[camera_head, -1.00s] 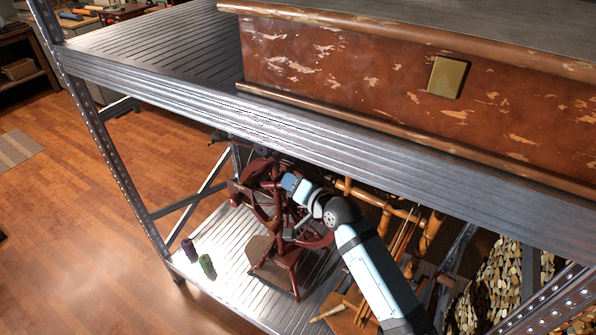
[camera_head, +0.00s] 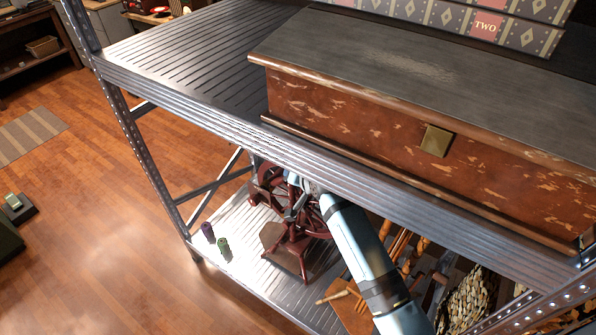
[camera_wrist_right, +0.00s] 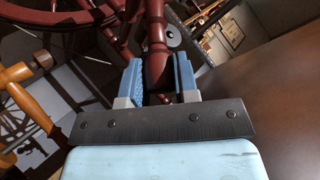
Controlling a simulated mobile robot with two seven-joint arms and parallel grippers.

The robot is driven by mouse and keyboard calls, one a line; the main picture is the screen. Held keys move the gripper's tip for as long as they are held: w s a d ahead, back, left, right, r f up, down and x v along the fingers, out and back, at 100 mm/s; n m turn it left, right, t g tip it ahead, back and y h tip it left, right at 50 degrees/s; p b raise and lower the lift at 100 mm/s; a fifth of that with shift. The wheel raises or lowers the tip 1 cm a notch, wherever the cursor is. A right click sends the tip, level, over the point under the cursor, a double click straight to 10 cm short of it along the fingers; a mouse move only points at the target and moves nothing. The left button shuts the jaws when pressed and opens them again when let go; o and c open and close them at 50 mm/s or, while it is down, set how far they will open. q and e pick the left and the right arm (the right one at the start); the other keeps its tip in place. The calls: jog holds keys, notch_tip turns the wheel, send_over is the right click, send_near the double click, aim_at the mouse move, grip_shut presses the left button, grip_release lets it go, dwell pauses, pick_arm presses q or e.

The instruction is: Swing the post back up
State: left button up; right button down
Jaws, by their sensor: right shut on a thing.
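A dark red spinning wheel (camera_head: 291,243) stands on the lower metal shelf, partly hidden under the upper shelf's edge. My right arm reaches to it from the lower right in the head view. In the right wrist view, my right gripper (camera_wrist_right: 158,82) has its blue fingers closed around a dark red turned post (camera_wrist_right: 156,32). The post runs upward out of that view, so its upper end is hidden. In the head view the gripper is largely hidden at the shelf edge. My left gripper is in neither view.
The upper shelf's edge (camera_head: 200,130) lies close above my right arm. A worn red chest (camera_head: 350,120) sits on that shelf. A purple spool (camera_head: 208,233) and a green spool (camera_head: 224,248) stand left of the wheel. Orange-brown wooden equipment (camera_head: 415,258) crowds the right.

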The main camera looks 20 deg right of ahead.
dwell(0.3)
jog(key=c, duration=0.9)
grip_release()
jog(key=shift+o, duration=0.2)
